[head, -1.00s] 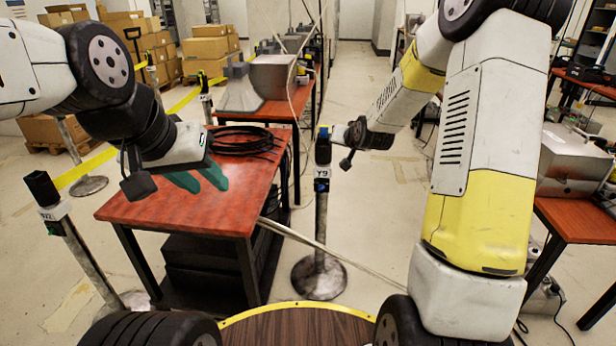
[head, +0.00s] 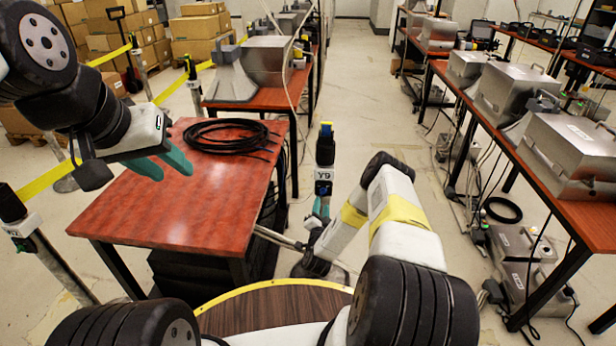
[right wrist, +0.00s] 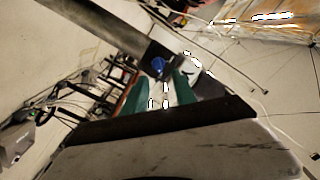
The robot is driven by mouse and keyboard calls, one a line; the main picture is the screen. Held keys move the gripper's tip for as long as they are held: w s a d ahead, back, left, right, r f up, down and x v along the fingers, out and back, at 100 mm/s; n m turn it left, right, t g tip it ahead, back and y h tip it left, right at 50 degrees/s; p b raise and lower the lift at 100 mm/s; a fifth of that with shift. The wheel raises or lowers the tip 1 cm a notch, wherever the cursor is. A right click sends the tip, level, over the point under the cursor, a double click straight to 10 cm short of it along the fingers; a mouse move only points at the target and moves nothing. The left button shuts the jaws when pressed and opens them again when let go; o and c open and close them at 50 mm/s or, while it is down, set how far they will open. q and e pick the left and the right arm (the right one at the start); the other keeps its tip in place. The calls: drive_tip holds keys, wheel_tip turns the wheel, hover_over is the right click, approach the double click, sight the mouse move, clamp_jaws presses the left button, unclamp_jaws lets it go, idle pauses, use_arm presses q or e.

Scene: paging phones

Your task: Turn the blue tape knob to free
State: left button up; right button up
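The dark barrier post (head: 325,150) with a white Y9 label stands beyond the front edge, with a blue and yellow piece on its top. A small blue knob (head: 323,190) shows just below the label. In the right wrist view the round blue knob (right wrist: 157,64) is ahead of the fingertips, roughly in line with the gap between them. My right gripper (head: 320,207) is low at the post, its teal fingers pointing up just under the knob; they look apart and empty. My left gripper (head: 172,162) is open and empty above the red table.
The red table (head: 150,215) holds a coil of black cable (head: 228,138). Another post (head: 20,228) stands at the left, near yellow tape (head: 45,180). A long table with metal cases (head: 575,150) runs along the right. The floor behind the Y9 post is clear.

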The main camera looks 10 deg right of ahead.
sight(323, 194)
drive_tip(key=shift+x, duration=3.8)
drive_tip(key=shift+d+f, duration=0.1)
drive_tip(key=shift+f, duration=0.1)
clamp_jaws()
